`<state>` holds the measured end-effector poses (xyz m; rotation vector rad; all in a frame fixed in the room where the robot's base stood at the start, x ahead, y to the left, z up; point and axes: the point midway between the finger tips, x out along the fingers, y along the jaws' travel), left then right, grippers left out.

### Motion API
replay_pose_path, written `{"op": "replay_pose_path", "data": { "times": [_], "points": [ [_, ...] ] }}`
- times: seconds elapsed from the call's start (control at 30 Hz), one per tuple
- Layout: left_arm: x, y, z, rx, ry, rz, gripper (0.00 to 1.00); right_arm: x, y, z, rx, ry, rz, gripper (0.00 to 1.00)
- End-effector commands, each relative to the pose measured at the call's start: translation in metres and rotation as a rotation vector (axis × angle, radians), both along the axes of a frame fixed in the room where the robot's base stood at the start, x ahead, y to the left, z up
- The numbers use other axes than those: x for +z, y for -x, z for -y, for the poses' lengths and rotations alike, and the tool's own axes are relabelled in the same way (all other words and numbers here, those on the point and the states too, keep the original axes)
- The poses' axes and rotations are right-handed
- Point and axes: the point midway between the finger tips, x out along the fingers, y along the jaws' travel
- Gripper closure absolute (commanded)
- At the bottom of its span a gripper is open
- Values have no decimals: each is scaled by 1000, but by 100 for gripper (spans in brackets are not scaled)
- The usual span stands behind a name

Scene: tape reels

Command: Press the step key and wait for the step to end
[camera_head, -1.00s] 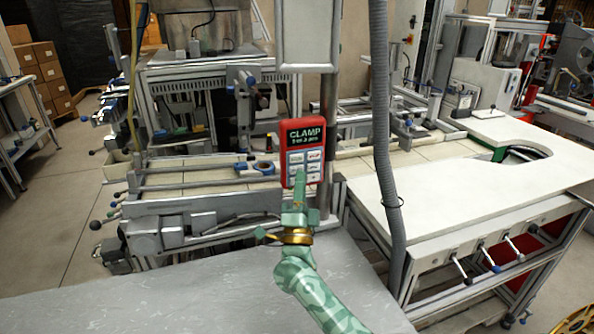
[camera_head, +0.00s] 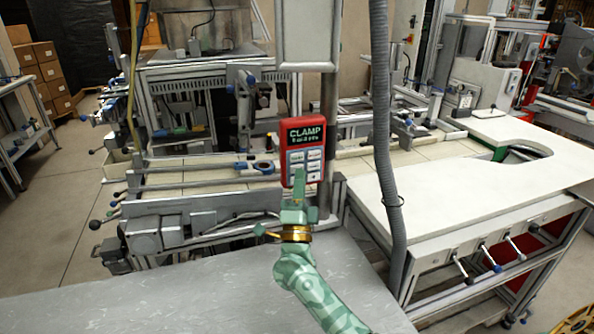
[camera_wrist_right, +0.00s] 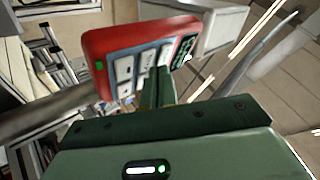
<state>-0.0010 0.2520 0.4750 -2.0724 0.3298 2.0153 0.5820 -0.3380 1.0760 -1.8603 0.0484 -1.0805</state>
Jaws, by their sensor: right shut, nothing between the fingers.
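A red control box (camera_head: 303,150) hangs near the metal post in the middle of the head view. Its dark screen (camera_head: 305,136) reads CLAMP in green, with a smaller line too blurred to read. Pale keys lie below the screen; their labels are unreadable. My green right gripper (camera_head: 299,174) is shut and empty, its fingertips in front of the lower keys. In the right wrist view the box (camera_wrist_right: 140,42) is tilted, and the fingers (camera_wrist_right: 160,80) reach its key face. I cannot tell whether they touch a key. My left gripper is not in view.
A grey tabletop (camera_head: 200,295) lies in front, bare. A grey hose (camera_head: 384,140) hangs right of the box. A white table (camera_head: 440,195) with a curved cutout stands at right.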

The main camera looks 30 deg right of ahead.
Motion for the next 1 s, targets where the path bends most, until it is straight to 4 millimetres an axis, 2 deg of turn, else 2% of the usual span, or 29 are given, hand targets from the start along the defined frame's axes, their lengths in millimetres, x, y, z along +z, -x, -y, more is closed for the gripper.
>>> {"op": "replay_pose_path", "data": {
  "times": [1.0],
  "points": [
    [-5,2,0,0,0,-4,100,0,-9,2,0,0,0,100]
  ]
}}
